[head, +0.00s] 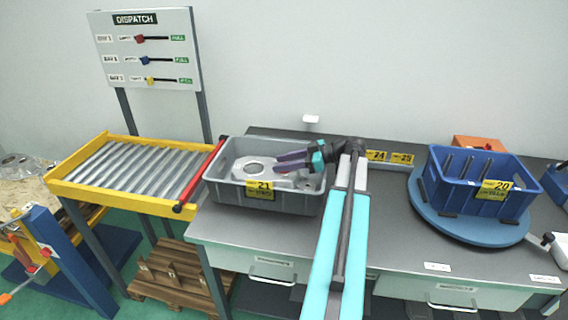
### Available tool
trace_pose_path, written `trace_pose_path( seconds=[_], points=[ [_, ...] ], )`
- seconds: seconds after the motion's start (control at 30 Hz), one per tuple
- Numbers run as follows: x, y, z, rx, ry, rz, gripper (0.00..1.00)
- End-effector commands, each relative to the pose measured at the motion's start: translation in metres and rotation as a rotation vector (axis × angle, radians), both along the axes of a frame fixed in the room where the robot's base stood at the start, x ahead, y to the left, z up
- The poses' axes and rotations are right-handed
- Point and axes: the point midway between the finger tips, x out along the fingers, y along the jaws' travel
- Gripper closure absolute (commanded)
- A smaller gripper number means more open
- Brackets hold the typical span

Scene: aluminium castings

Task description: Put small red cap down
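My gripper (277,162) reaches in from the right over the grey bin (225,194) labelled 21, with its dark purple fingers pointing left. The fingers are close together, and I cannot make out whether anything is between them. A silvery aluminium casting (250,170) with a round opening lies in the bin, just left of and below the fingertips. I cannot pick out the small red cap; it may be hidden by the fingers or too small to see.
A yellow-framed roller conveyor (125,172) with a red bar (203,172) adjoins the bin's left side. A blue bin (465,202) labelled 20 stands on a blue round turntable (430,212) at right. The grey bench top (395,225) between them is mostly clear.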

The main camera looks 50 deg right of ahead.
Motion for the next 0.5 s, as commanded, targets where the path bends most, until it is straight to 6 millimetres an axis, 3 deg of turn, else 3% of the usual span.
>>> trace_pose_path(
  seconds=[0.5],
  points=[
    [0.0, 0.0, 0.0084, 0.0, 0.0, 0.0, 0.62]
  ],
)
